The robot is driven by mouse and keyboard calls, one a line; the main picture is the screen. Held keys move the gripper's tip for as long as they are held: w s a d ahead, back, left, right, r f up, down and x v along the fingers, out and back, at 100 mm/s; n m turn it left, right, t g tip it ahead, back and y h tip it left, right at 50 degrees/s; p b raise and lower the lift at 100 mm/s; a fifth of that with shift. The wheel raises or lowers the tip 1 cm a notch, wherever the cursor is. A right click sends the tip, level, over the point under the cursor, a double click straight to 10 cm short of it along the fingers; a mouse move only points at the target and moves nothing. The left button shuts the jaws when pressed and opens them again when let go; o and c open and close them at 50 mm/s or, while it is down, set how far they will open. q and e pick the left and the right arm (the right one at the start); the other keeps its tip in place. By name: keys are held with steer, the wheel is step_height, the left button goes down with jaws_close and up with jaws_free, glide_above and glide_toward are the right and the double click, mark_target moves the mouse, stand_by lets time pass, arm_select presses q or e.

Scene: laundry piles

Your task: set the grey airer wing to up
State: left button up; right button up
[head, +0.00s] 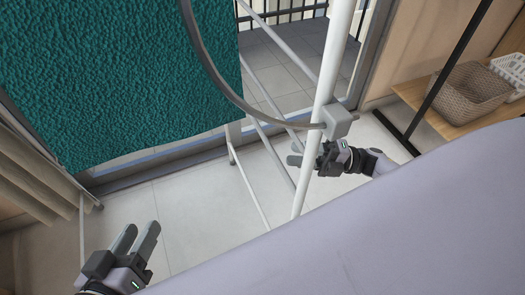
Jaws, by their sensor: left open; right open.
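The airer has a thick white pole (328,75) running down the middle of the head view and thinner white bars behind it. A grey curved tube (219,82), which looks like the airer wing, arcs from the top left down to a grey block (338,121) on the pole. Its upper end is out of view. My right gripper (295,152) is open just below the block, with its fingers pointing left beside the pole; I cannot tell whether they touch it. My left gripper (142,230) is open and empty at the lower left, away from the airer.
A teal towel (110,80) hangs at the upper left. A pale lilac surface (380,235) fills the lower right and hides the floor there. Baskets (468,93) sit on a wooden shelf (430,112) at the right. Tiled floor (190,215) is clear between the grippers.

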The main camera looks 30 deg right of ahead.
mark_target(271, 150)
steer(key=shift+x, duration=3.55)
jaws_close()
